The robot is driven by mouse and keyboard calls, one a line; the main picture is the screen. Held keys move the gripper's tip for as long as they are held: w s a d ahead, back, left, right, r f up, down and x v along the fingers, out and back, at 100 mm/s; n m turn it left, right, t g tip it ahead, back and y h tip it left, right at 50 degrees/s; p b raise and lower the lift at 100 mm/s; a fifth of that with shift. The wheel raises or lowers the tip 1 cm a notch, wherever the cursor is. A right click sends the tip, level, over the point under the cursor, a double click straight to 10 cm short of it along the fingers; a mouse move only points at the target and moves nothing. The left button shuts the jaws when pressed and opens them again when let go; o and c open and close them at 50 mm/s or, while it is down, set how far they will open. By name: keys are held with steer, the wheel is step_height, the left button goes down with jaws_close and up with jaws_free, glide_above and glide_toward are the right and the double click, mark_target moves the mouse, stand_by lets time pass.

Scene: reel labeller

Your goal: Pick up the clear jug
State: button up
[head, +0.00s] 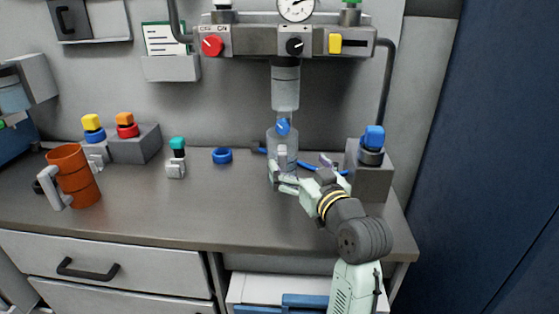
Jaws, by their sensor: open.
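The clear jug (273,142) stands upright on the worktop, below a clear cylinder that hangs from the wall unit. A pale grey part, probably its handle, shows on its front. A blue piece shows at its top. My gripper (298,168) is open at the jug's lower right front. One finger overlaps the lower front of the jug in the picture, and the other is up and to the right. I cannot tell whether a finger touches the jug. The gripper hides part of the jug's lower side.
An orange jug (77,178) stands on the left. Blocks with coloured knobs (135,143), a small green-topped part (177,157) and a blue ring (222,156) lie between. A grey block with a blue knob (373,180) stands right of the gripper. The front middle worktop (170,215) is clear.

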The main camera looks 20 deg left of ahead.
mark_target(289, 154)
steer(key=p+x, duration=0.1)
steer(key=x, duration=0.3)
steer(key=p+x, duration=0.1)
steer(key=x, duration=0.2)
steer(key=shift+s+a+r+p, duration=0.15)
steer(key=shift+r+p, duration=0.1)
steer(key=shift+p, duration=0.05)
steer(key=shift+a+f, duration=0.1)
steer(key=shift+c, duration=0.3)
steer(key=c, duration=1.5)
